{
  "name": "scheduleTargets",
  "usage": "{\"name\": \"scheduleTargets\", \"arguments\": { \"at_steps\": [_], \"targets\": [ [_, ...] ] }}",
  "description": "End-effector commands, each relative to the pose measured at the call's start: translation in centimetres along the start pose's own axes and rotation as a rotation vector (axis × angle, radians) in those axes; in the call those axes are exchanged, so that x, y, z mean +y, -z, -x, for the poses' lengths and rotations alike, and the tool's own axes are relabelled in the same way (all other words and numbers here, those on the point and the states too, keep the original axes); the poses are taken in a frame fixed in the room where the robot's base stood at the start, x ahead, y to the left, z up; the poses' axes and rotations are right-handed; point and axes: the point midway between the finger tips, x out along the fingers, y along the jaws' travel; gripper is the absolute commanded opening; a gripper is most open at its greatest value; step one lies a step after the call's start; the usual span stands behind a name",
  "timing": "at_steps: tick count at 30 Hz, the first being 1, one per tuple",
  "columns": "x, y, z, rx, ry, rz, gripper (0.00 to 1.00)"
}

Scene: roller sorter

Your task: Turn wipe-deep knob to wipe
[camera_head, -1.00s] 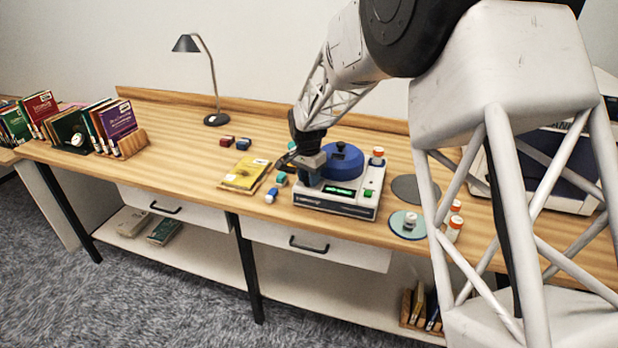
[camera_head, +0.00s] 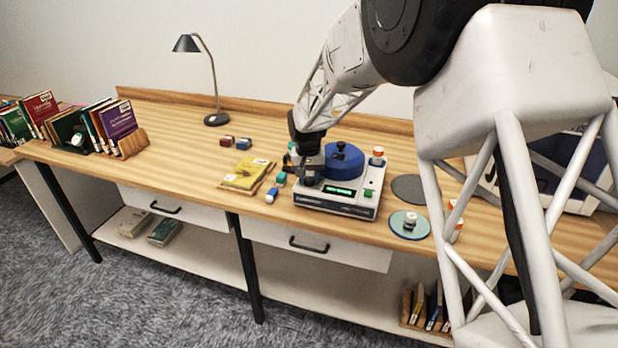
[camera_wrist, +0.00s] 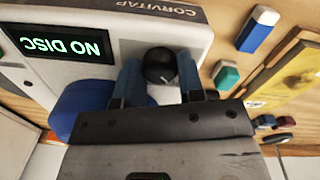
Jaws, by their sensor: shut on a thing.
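The white disc machine (camera_head: 350,208) stands on the wooden table, with a blue round top (camera_head: 345,160) and a lit green display (camera_head: 340,191). In the wrist view the display (camera_wrist: 68,44) reads "NO DISC", upside down. A round black knob (camera_wrist: 160,66) sits on the machine's face beside the display. My gripper (camera_wrist: 158,78) is shut on the knob, with one blue-grey finger on each side of it. The knob's pointer and any position labels are hidden or cannot be read. In the head view my gripper (camera_head: 308,168) is over the machine's left front.
A yellow book (camera_head: 245,174) and small teal and blue blocks (camera_head: 271,195) lie left of the machine. A red-capped bottle (camera_head: 377,157) stands at its back right. The table's left middle is clear.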

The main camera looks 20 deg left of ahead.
Motion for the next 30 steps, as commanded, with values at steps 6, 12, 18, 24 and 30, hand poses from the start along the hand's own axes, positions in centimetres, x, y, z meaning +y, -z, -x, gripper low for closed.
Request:
{"name": "scheduleTargets", "arguments": {
  "at_steps": [6, 12, 18, 24, 30],
  "targets": [
    [0.01, 0.01, 0.03, 0.001, 0.000, 0.024, 0.12],
    [0.01, 0.01, 0.03, 0.001, 0.000, 0.024, 0.12],
    [0.01, 0.01, 0.03, 0.001, 0.000, 0.024, 0.54],
    [0.00, 0.00, 0.01, 0.001, 0.000, 0.024, 0.61],
    [0.00, 0.01, 0.18, 0.001, 0.000, 0.024, 0.61]
  ]
}}
